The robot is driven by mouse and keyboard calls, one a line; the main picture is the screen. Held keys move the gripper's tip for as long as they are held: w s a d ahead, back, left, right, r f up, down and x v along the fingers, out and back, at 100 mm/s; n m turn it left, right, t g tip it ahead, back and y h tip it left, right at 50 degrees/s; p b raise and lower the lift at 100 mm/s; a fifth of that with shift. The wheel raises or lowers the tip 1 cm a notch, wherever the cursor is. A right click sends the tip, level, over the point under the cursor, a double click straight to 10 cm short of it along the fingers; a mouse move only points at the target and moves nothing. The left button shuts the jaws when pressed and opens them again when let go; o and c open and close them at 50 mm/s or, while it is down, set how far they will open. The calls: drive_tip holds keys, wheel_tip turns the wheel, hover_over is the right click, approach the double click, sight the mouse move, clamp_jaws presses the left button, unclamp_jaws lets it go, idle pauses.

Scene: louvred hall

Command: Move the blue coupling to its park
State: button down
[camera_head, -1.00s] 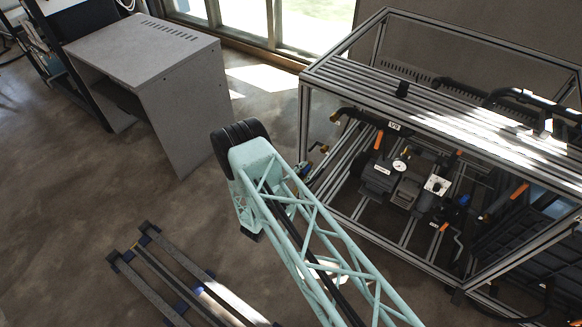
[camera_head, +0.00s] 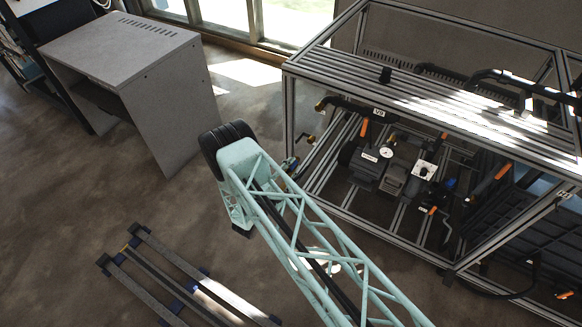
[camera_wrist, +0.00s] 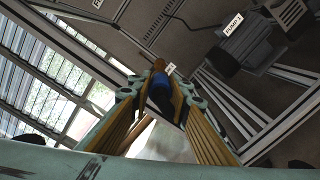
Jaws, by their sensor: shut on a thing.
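In the wrist view the blue coupling (camera_wrist: 161,84) sits between the two teal and yellow-brown fingers of my gripper (camera_wrist: 160,96), which is shut on it. A brass-coloured end (camera_wrist: 158,64) with a small white tag shows just beyond the coupling; I cannot tell whether they touch. In the head view my gripper is mostly hidden behind my teal lattice arm, and a small blue patch (camera_head: 290,165) shows beside it near the frame's left side. I cannot make out which place is the coupling's park.
An aluminium-framed rig (camera_head: 430,90) fills the right, with a black pipe (camera_head: 345,107), a pump with a gauge (camera_head: 370,162) and orange handles. A grey desk (camera_head: 125,50) stands at upper left. A low rail frame (camera_head: 175,270) lies at lower left. Floor between is clear.

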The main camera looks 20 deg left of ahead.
drive_tip(key=shift+w+d+b, duration=0.15)
drive_tip(key=shift+w+d, duration=0.1)
drive_tip(key=shift+w, duration=1)
drive_tip(key=shift+w+d+b, duration=0.15)
drive_tip(key=shift+w+d, duration=0.05)
drive_tip(key=shift+w, duration=1)
drive_tip(key=shift+w+d+b, duration=0.2)
drive_tip(key=shift+w+b, duration=0.35)
drive_tip(key=shift+w, duration=0.85)
drive_tip(key=shift+w+d+b, duration=0.2)
drive_tip(key=shift+w+b, duration=0.15)
drive_tip(key=shift+w, duration=0.5)
drive_tip(key=shift+w+d+b, duration=0.15)
drive_tip(key=shift+w+b, duration=0.2)
drive_tip(key=shift+w, duration=0.5)
drive_tip(key=c, duration=2.4)
unclamp_jaws()
drive_tip(key=shift+o, duration=0.2)
drive_tip(key=shift+s, duration=0.1)
drive_tip(key=shift+s+a+p, duration=0.15)
drive_tip(key=shift+s+a, duration=0.05)
drive_tip(key=shift+s, duration=0.95)
drive_tip(key=shift+s+a+p, duration=0.2)
drive_tip(key=shift+s, duration=0.9)
drive_tip(key=shift+s+a+p, duration=0.15)
drive_tip(key=shift+s+a, duration=0.05)
drive_tip(key=shift+s, duration=0.95)
drive_tip(key=shift+s, duration=0.1)
